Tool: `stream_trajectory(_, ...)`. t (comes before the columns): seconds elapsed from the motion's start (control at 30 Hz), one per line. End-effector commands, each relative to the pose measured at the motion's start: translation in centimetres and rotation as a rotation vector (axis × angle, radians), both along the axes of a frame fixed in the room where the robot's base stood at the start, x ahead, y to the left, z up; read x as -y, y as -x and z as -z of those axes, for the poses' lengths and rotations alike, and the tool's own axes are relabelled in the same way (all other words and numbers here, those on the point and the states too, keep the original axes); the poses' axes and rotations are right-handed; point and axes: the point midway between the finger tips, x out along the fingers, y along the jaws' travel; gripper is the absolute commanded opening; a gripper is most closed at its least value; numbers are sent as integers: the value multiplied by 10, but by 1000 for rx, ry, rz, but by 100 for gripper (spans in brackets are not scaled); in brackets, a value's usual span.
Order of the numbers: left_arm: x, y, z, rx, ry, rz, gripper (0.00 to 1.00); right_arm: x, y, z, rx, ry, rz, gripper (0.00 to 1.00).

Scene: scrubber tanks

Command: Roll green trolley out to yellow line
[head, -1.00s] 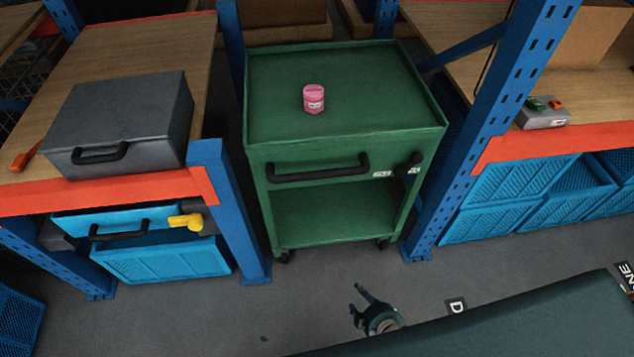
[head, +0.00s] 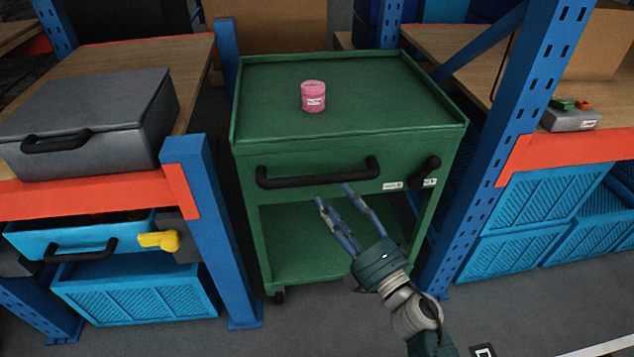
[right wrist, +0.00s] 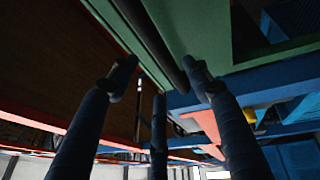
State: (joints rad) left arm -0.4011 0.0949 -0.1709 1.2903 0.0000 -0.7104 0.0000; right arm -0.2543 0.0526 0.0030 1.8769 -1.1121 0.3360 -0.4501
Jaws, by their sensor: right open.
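The green trolley (head: 262,131) stands between two blue rack uprights, with its black push handle (head: 318,173) across the front. A black latch lever (head: 423,171) sits at the right of its front, beside small white labels. A pink jar (head: 313,96) stands on the trolley's top. My right gripper (head: 334,195) is open and empty, just in front of and a little below the handle in the head view. In the right wrist view its fingers (right wrist: 160,75) point toward the dark handle bar (right wrist: 165,45). My left gripper is not in view. The yellow line is not visible.
A grey case (head: 85,125) sits on the left shelf, above blue crates (head: 140,291) and a yellow handle (head: 159,240). Blue uprights (head: 212,230) flank the trolley closely. A small grey box (head: 570,121) lies on the right shelf. Grey floor is clear in front.

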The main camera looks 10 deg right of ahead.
Motion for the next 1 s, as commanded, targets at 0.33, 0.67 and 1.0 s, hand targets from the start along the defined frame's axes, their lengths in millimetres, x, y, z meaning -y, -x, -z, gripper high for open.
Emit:
stream_trajectory(0.33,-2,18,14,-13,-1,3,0,-20,-61,-13,0,-2,0,49)
stream_trajectory(0.67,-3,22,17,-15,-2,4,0,-27,-81,-15,-2,-4,0,49)
stream_trajectory(1.0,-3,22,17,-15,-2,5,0,-27,-81,-15,-2,-4,0,21)
